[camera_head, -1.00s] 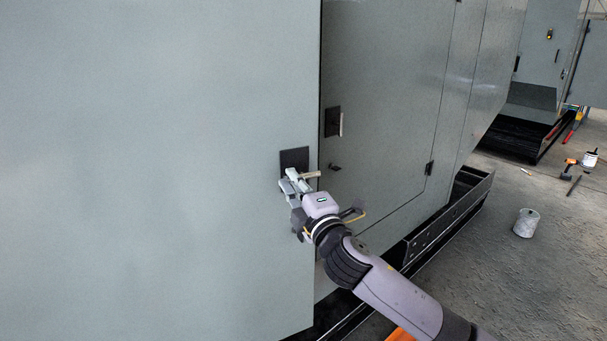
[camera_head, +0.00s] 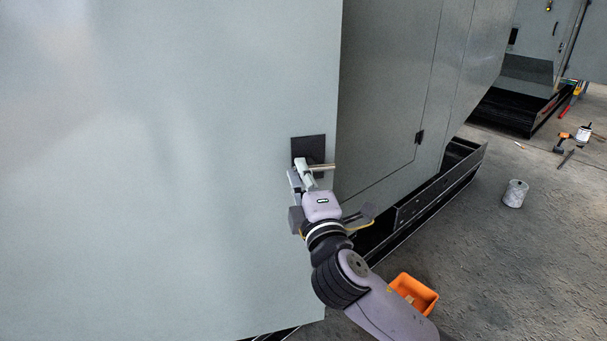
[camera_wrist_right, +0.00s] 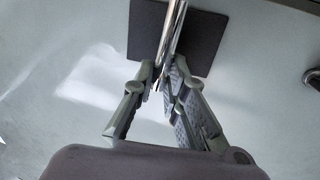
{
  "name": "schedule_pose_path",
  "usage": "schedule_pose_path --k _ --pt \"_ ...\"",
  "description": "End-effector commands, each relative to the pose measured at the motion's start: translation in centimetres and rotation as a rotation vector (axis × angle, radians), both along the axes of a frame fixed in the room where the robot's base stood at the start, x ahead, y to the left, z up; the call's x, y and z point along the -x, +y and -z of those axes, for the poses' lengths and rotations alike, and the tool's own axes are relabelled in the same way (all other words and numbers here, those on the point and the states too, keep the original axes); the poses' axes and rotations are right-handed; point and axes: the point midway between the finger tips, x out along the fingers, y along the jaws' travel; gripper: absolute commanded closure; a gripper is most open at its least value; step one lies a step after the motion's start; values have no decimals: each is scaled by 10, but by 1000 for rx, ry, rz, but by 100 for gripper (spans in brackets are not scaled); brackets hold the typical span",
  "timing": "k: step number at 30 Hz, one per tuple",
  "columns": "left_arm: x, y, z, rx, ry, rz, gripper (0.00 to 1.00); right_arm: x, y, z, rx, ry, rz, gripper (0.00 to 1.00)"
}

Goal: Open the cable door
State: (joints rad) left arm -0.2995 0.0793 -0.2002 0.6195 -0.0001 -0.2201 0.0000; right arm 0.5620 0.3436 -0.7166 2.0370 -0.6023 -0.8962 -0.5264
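The cable door (camera_head: 170,170) is a large pale grey panel filling the left of the head view. Its right edge stands out in front of the grey enclosure body (camera_head: 385,100), so it is partly open. A black square plate (camera_head: 308,147) near that edge carries a metal bar handle (camera_head: 322,167). In the right wrist view the bar handle (camera_wrist_right: 175,30) runs down between the fingers over the dark plate (camera_wrist_right: 205,35). My right gripper (camera_head: 306,172) is at the handle; its fingertips (camera_wrist_right: 160,78) close on the bar from both sides. My left gripper is not in view.
An orange bin (camera_head: 415,292) sits on the floor beside my right arm. A white bucket (camera_head: 515,193), a drill (camera_head: 562,140) and a can (camera_head: 584,132) stand farther right. A black base rail (camera_head: 440,190) runs along the enclosure.

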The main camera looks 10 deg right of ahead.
Motion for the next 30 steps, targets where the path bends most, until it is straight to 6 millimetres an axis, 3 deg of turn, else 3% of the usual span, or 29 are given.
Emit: schedule_pose_path --k 8,19,23,30 --pt "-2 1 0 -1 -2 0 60 -1 -1 1 2 3 4 68" --pt "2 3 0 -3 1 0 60 3 -1 3 1 4 3 67" --pt "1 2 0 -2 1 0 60 20 -3 7 0 5 2 67" --pt "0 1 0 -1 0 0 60 71 -9 17 0 7 1 67"
